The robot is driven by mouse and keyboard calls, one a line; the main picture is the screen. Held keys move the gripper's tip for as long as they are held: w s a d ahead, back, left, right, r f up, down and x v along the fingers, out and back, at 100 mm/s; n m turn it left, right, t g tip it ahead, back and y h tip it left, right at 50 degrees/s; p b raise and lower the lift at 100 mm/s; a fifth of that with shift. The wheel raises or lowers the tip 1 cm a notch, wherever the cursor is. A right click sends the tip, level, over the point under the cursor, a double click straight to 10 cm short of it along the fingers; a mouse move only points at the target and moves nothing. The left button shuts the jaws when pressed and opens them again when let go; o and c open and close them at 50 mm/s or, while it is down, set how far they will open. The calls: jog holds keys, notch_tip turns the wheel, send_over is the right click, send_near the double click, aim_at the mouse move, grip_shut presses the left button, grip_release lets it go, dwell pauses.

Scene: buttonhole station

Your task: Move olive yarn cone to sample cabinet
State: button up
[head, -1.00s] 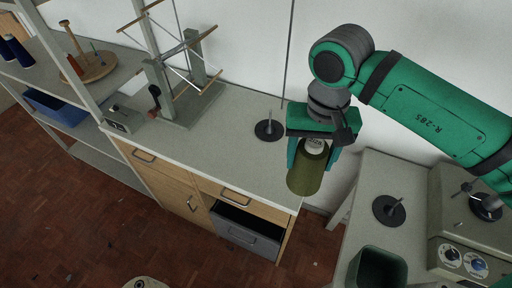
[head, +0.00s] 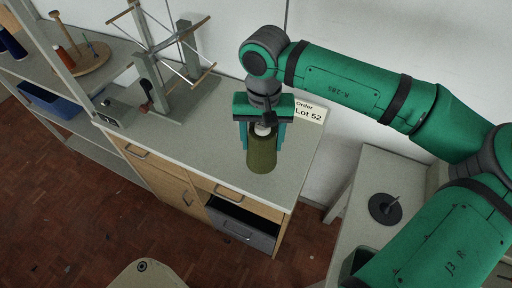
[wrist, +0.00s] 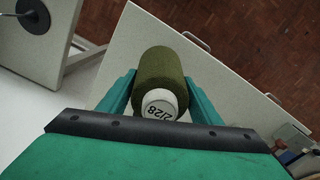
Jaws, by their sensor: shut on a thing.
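The olive yarn cone (head: 262,155) is upright between the fingers of my gripper (head: 263,140), which is shut on it. In the head view it is over the grey top of the wooden cabinet (head: 205,158). I cannot tell whether its base touches the top. In the wrist view the olive yarn cone (wrist: 160,72) shows its white core end, marked "2/28", between the green fingers (wrist: 160,98). The cabinet has wooden doors and an open grey drawer (head: 243,227). Whether it is the sample cabinet I cannot tell. A white card (head: 309,111) reading "Order Lot 52" stands behind my gripper.
A yarn winder (head: 165,60) with crossed arms stands on the cabinet top's left part. A shelf (head: 90,85) at the left holds a round wooden stand and blue cones. A black disc with a peg (head: 385,208) is on the right table.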

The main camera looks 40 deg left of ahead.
jog(key=shift+w+a+f, duration=0.1)
jog(key=shift+a+f, duration=0.2)
jog(key=shift+f, duration=0.6)
jog(key=shift+s+a+f, duration=0.1)
jog(key=shift+a+f, duration=0.25)
jog(key=shift+f, duration=0.55)
jog(key=shift+w+a+f, duration=0.1)
jog(key=shift+a+f, duration=0.2)
jog(key=shift+f, duration=0.6)
jog(key=shift+f, duration=0.1)
jog(key=o, duration=1.2)
notch_tip(320, 180, up, 12)
jog(key=shift+r, duration=0.1)
